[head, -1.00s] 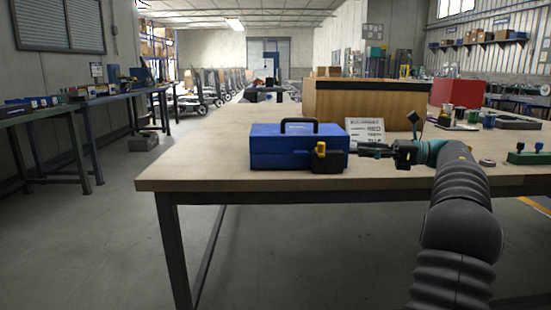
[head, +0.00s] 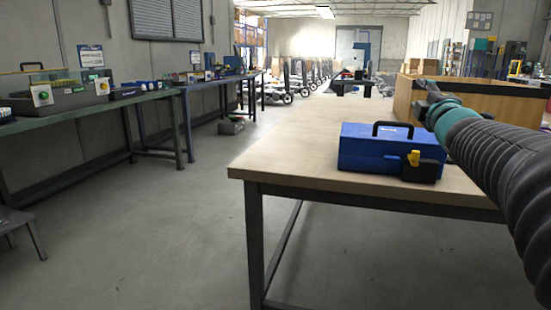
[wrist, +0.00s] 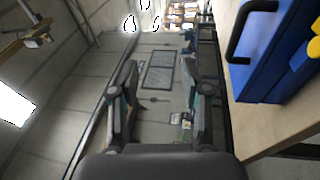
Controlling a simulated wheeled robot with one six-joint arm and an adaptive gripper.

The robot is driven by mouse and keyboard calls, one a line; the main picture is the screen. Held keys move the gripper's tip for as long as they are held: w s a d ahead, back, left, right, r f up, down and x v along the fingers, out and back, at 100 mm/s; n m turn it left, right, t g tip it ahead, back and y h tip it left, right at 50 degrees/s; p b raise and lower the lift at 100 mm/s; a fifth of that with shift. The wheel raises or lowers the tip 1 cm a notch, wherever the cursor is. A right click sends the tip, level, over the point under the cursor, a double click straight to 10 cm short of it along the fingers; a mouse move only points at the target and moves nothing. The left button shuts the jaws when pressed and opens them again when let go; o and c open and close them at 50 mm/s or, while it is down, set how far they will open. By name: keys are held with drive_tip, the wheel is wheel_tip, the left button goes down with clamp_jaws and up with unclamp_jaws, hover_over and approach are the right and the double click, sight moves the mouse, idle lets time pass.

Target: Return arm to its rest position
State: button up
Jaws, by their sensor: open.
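My gripper (head: 428,95) is raised above the wooden workbench (head: 290,150), at the right of the head view. In the wrist view, my gripper (wrist: 160,95) has its two fingers spread apart with nothing between them. A blue toolbox (head: 375,150) with a black handle stands on the bench below and left of my gripper, apart from it. A black-and-yellow item (head: 420,167) sits against the toolbox's front right. The toolbox (wrist: 275,45) also shows at the upper right of the wrist view.
A wooden panelled box (head: 480,100) stands on the bench behind my arm. Green side benches (head: 90,110) with boxes line the left wall. A grey stool (head: 15,222) is at the left edge.

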drive_tip(key=s+a+f+m+g, duration=0.4)
drive_tip(key=s+a+f+m, duration=0.1)
drive_tip(key=s+f, duration=0.5)
drive_tip(key=s+a+f+m+g+y+p, duration=0.1)
drive_tip(key=s+a+f+m+g, duration=0.4)
drive_tip(key=s+f, duration=0.6)
drive_tip(key=s+a+f+m+g+y+p, duration=0.1)
drive_tip(key=s+a+f+m+g, duration=0.4)
drive_tip(key=s+f, duration=0.5)
drive_tip(key=s+a+m, duration=0.1)
drive_tip(key=s+a, duration=0.1)
drive_tip(key=shift+s+a+f, duration=0.2)
drive_tip(key=shift+s+f, duration=0.15)
drive_tip(key=shift+f, duration=0.05)
